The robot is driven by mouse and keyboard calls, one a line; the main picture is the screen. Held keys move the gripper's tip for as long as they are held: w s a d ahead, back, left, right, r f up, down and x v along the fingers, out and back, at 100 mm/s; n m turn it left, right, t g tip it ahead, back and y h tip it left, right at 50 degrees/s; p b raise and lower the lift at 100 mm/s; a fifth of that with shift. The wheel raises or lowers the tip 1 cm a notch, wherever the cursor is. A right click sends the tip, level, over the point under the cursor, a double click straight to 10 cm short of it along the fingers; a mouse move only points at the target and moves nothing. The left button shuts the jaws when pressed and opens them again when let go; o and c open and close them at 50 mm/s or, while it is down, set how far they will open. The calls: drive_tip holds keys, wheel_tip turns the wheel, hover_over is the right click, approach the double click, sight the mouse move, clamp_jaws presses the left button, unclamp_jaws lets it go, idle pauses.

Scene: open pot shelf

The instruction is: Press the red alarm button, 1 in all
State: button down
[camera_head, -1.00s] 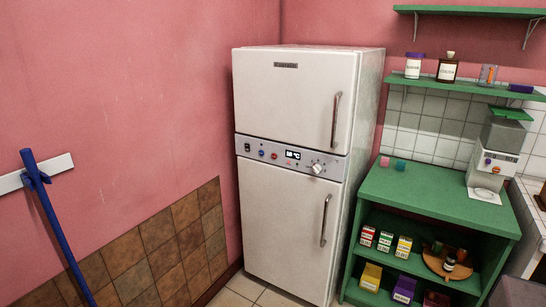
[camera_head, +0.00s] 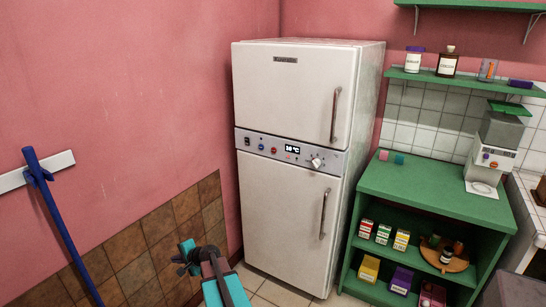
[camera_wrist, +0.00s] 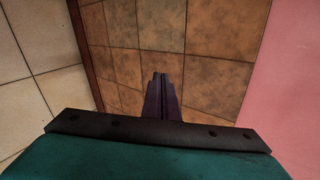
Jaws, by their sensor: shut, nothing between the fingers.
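The red button (camera_head: 274,150) is a small round button on the grey control panel (camera_head: 325,165) across the middle of the white fridge (camera_head: 290,95). It sits just right of a blue button (camera_head: 261,147) and left of the lit display (camera_head: 292,149). My gripper (camera_head: 178,266) is low in front of the fridge, to the left of it and below the panel, well apart from the button. In the wrist view my gripper's dark fingers (camera_wrist: 160,77) are together and empty, with brown wall tiles beyond. The button is not in the wrist view.
A black switch (camera_head: 247,141) and a round knob (camera_head: 316,162) share the panel. A green shelf unit (camera_head: 435,190) with several small boxes stands right of the fridge. A blue pole (camera_head: 62,225) leans at the left by the pink wall.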

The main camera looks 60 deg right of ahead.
sight(274, 150)
drive_tip(key=s+d+r+m+t+h, duration=0.1)
drive_tip(key=d+r+m+h, duration=0.2)
drive_tip(key=d+r, duration=0.55)
drive_tip(key=s+d+r+m+t+h, duration=0.15)
drive_tip(key=d+r+m, duration=0.35)
drive_tip(key=d, duration=0.6)
drive_tip(key=s+d+r+m+h+p, duration=0.1)
drive_tip(key=s+d+r+m+h, duration=0.2)
drive_tip(key=s+d+r, duration=0.3)
drive_tip(key=s+d+r+m+g+h+p, duration=0.1)
drive_tip(key=s+d+r+m+h, duration=0.3)
drive_tip(key=d+r, duration=0.6)
drive_tip(key=s+d, duration=0.2)
drive_tip(key=d, duration=0.1)
drive_tip(key=shift+s+d, duration=0.15)
drive_tip(key=shift+s, duration=0.1)
drive_tip(key=shift+h, duration=0.25)
drive_tip(key=shift+d+p, duration=0.7)
drive_tip(key=shift+d, duration=3.65)
drive_tip(key=shift+d+b, duration=0.3)
drive_tip(key=shift+d, duration=0.5)
drive_tip(key=shift+a, duration=0.8)
